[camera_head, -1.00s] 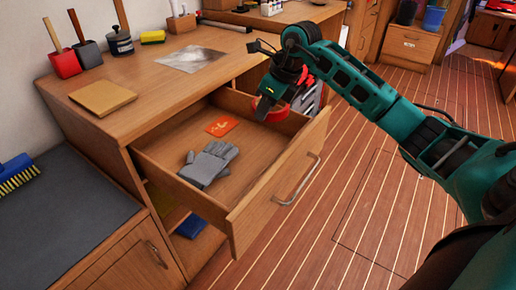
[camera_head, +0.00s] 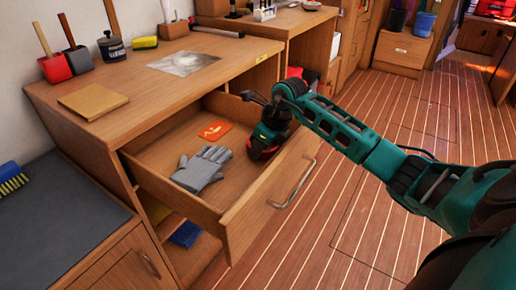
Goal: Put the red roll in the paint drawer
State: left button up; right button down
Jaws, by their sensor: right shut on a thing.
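The paint drawer (camera_head: 240,205) is pulled open from the wooden cabinet. It holds a pair of grey gloves (camera_head: 202,168) and a flat orange item (camera_head: 214,130). My right gripper (camera_head: 263,150) reaches down into the drawer's right end, shut on the red roll (camera_head: 257,155). The roll is mostly hidden by the gripper. It is low inside the drawer, near the front panel; I cannot tell whether it touches the drawer bottom. My left gripper is not in view.
The worktop carries a tan square (camera_head: 92,101), a shiny sheet (camera_head: 184,63), a dark pot (camera_head: 111,46) and a yellow sponge (camera_head: 144,43). A blue item (camera_head: 186,234) lies on the shelf under the drawer. The drawer's middle floor is bare.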

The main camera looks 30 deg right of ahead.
jog(key=shift+f, duration=0.1)
jog(key=c, duration=1.2)
grip_release()
jog(key=p+v, duration=0.2)
jog(key=v, duration=1)
